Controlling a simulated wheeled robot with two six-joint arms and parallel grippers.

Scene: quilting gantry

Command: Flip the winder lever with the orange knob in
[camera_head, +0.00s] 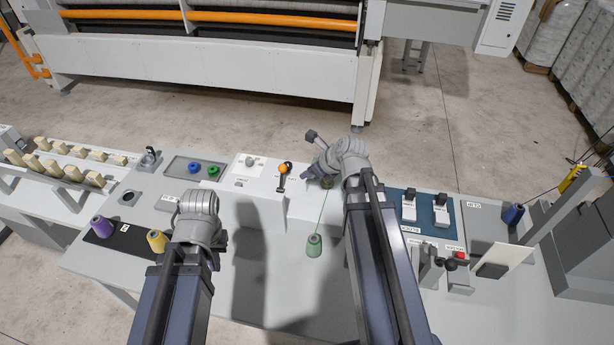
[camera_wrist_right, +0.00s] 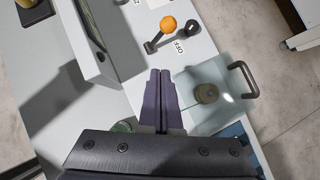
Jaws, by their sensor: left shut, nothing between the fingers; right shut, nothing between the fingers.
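The winder lever (camera_head: 281,184) is a short dark lever with an orange knob (camera_head: 283,168), on the white housing at the middle back of the table. In the right wrist view the lever (camera_wrist_right: 152,45) leans toward the upper right, its orange knob (camera_wrist_right: 168,24) at the end, beside a dark round knob (camera_wrist_right: 193,30). My right gripper (camera_head: 305,173) is shut and empty, just right of the lever; in its wrist view the closed fingertips (camera_wrist_right: 160,72) point at the lever with a gap. My left gripper (camera_head: 213,261) is mostly hidden by its arm, low at the left, away from the lever.
A bobbin (camera_wrist_right: 206,93) sits under a clear cover with a handle (camera_wrist_right: 247,80), close right of my right fingers. A green cone (camera_head: 313,246) stands in front with thread rising from it. A blue switch panel (camera_head: 426,220) is at the right. A yellow cone (camera_head: 157,241) stands by the left arm.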

